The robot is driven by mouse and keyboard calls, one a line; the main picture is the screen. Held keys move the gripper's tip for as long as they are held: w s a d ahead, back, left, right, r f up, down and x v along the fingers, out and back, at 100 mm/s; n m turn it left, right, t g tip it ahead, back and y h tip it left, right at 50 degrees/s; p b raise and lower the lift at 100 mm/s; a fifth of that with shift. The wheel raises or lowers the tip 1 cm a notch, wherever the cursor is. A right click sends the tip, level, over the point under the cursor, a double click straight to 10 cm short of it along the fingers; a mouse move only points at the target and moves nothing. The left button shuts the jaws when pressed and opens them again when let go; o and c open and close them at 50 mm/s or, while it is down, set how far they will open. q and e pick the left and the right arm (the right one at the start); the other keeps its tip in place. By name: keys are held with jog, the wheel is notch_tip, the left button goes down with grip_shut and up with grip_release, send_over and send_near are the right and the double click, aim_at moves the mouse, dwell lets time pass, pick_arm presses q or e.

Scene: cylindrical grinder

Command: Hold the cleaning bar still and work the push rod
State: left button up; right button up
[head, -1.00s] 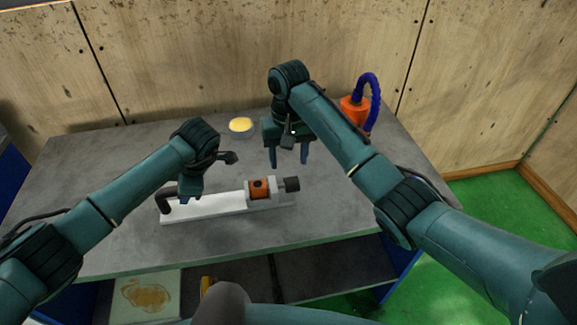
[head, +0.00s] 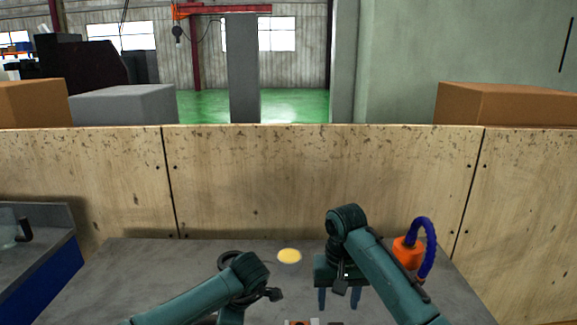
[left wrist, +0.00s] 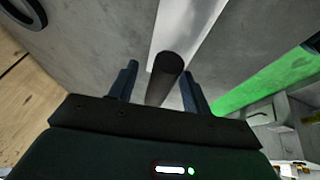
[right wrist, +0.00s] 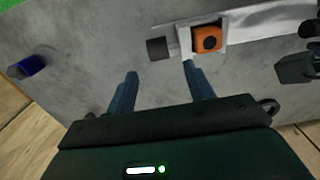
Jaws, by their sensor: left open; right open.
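The cleaning bar assembly lies on the grey table. Its white base (left wrist: 186,28) and dark handle (left wrist: 167,66) show in the left wrist view. My left gripper (left wrist: 159,70) is open, its fingers on either side of the handle; I cannot tell whether they touch it. In the right wrist view the assembly has an orange block (right wrist: 207,39) in a white bracket and a dark cylindrical end (right wrist: 158,48), apparently the push rod's. My right gripper (right wrist: 160,70) is open and empty, just short of that end. In the head view the right gripper (head: 339,299) hangs over the table; most of the assembly is out of frame.
A yellow disc (head: 290,256) lies behind the arms. An orange container (head: 408,253) with a blue hose (head: 430,235) stands at the table's right. A wooden panel (head: 320,180) closes the back.

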pick_arm(q)
jog(key=shift+r, duration=0.1)
jog(key=v, duration=1.2)
